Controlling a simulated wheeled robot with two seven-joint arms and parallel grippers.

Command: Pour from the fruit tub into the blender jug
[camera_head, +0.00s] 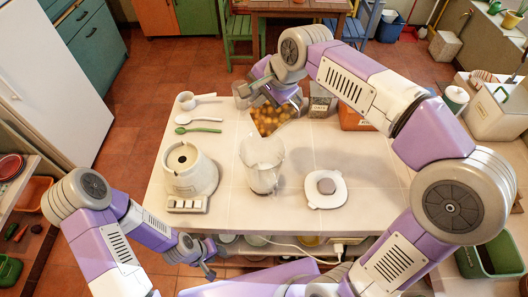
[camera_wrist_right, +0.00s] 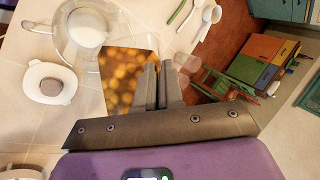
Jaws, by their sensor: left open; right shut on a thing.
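The fruit tub (camera_head: 268,120) is a clear container of small orange-yellow fruit at the back of the white table. My right gripper (camera_head: 262,92) is shut on its far side. In the right wrist view the tub (camera_wrist_right: 122,82) lies left of the closed fingers (camera_wrist_right: 160,85). It looks tilted; I cannot tell whether it touches the table. The clear blender jug (camera_head: 262,172) stands upright nearer the front, just below the tub in the head view. It looks empty and also shows in the right wrist view (camera_wrist_right: 92,30). My left gripper (camera_head: 208,266) is open and empty below the table's front edge.
The blender base (camera_head: 189,172) stands left of the jug and the white lid (camera_head: 326,188) lies right of it. A dark container (camera_head: 322,103) and an orange box (camera_head: 355,119) stand behind right.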

